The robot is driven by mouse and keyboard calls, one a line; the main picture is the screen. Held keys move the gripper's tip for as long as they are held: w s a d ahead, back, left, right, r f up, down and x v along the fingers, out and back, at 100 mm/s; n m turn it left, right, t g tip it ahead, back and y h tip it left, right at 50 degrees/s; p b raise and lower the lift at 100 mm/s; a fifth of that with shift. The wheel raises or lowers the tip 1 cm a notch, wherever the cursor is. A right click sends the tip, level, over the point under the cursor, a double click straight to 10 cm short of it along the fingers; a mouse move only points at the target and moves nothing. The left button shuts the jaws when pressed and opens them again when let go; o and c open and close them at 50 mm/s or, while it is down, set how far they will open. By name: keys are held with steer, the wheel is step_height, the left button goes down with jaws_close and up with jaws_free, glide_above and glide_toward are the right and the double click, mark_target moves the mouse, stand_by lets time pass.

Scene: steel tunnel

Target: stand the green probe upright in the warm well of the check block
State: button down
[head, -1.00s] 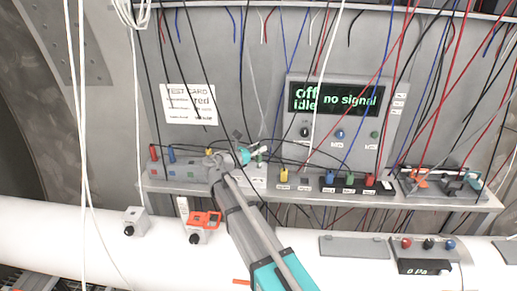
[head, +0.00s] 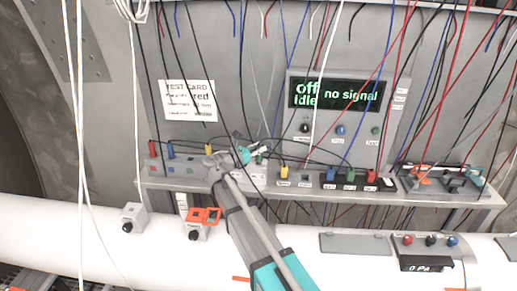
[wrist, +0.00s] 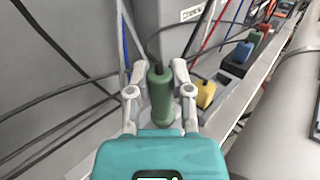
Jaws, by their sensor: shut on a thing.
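My gripper (wrist: 160,88) is shut on the green probe (wrist: 161,98), which stands roughly upright between the two grey fingers, with a black cable at its top. I cannot tell whether the probe touches anything below. Small labelled blocks line the shelf; I cannot read which is the check block or its warm well.
Beside the probe stands a yellow plug (wrist: 206,94), with blue (head: 330,174), green (head: 349,176) and red (head: 371,177) plugs farther right along the shelf (head: 440,194). Thin cables hang across the scene. A display panel (head: 335,96) reads "off idle" and "no signal".

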steer(key=shift+f+b, duration=0.45)
steer(key=shift+f, duration=0.05)
steer(key=shift+c, duration=2.2)
jaws_free()
steer(key=v, duration=0.7)
steer(key=shift+s+a, duration=0.15)
steer(key=shift+a, duration=0.05)
steer(key=shift+r, duration=0.1)
